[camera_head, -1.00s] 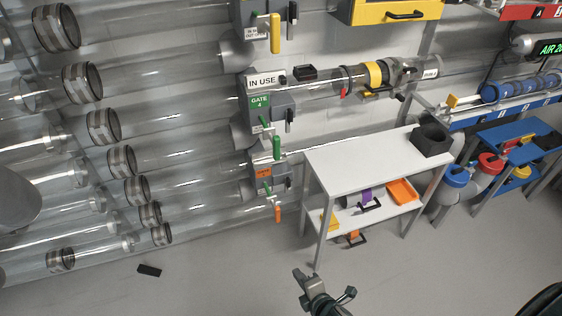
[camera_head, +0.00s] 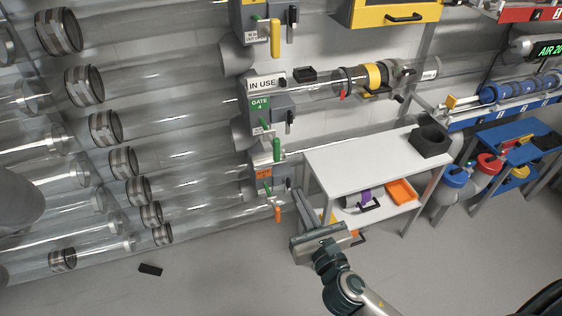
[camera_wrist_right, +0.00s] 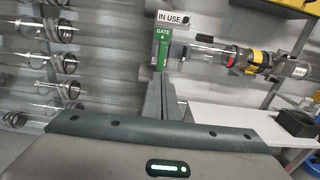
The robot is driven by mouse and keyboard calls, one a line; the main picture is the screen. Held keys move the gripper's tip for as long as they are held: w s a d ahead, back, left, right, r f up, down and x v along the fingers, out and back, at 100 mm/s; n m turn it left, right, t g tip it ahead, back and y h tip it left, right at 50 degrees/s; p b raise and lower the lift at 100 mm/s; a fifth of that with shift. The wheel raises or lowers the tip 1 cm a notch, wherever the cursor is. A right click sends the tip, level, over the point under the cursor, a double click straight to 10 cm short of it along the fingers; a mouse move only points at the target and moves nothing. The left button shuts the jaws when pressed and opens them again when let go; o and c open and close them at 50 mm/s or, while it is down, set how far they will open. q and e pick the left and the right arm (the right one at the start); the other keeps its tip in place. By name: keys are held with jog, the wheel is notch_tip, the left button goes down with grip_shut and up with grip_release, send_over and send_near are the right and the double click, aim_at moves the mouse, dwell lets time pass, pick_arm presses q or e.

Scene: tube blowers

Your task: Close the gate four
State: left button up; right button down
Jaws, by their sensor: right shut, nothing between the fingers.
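Gate four is a grey box on the tube wall with a green "GATE 4" label (camera_head: 260,104) and an "IN USE" sign (camera_head: 264,83) above it. A green handle (camera_head: 277,150) hangs down just below the box. My right gripper (camera_head: 293,187) is shut and empty, below and slightly right of the green handle, apart from it, beside the white table. My left gripper is not in view.
A white table (camera_head: 365,158) with a lower shelf stands close to the right of my gripper. Another gate with an orange handle (camera_head: 277,214) sits below gate four, and one with a yellow handle (camera_head: 275,37) above. Clear tubes fill the left. A black object (camera_head: 150,269) lies on the floor.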

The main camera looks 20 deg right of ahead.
aim_at(269, 136)
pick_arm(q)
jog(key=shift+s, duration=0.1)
pick_arm(e)
jog(key=shift+w, duration=0.1)
